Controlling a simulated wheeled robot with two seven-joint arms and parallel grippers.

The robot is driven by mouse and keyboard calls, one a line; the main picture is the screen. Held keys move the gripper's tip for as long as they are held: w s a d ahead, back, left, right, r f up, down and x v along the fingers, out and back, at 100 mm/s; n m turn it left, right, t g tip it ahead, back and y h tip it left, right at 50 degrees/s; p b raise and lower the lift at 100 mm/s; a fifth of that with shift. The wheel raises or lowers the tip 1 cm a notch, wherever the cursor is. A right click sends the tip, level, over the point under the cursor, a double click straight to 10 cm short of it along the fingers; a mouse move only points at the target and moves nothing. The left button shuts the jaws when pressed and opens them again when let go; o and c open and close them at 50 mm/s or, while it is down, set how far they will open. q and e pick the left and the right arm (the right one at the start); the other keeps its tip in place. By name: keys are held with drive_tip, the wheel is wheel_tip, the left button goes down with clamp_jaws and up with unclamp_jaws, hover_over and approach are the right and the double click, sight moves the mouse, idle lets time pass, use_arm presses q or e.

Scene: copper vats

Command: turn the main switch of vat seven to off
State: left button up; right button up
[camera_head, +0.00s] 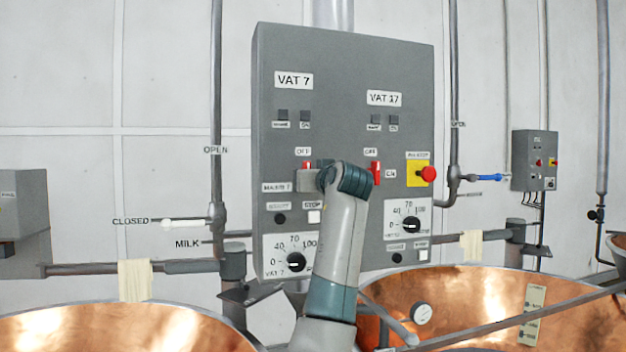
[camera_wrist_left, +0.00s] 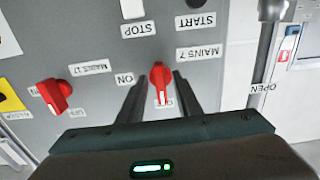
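The grey control panel (camera_head: 345,60) carries a VAT 7 side on the left and a VAT 17 side on the right. The red MAINS 7 switch (camera_wrist_left: 160,80) is in the left wrist view, which sees the panel upside down. Its white-marked end points at the partly hidden label at its lower end; the ON label lies to its left. In the head view only the top of this switch (camera_head: 306,165) shows, below the OFF label. My left gripper (camera_wrist_left: 159,85) has one finger on each side of the switch, with narrow gaps. My right gripper is not in view.
The red MAINS 17 switch (camera_wrist_left: 50,96) is close beside, with a red emergency button (camera_head: 428,174) farther right. Dials (camera_head: 296,262) and small buttons sit below. Copper vats (camera_head: 120,330) stand in front, with pipes and valve handles on both sides.

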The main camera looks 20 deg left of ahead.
use_arm(q)
drive_tip(key=shift+s+d, duration=0.1)
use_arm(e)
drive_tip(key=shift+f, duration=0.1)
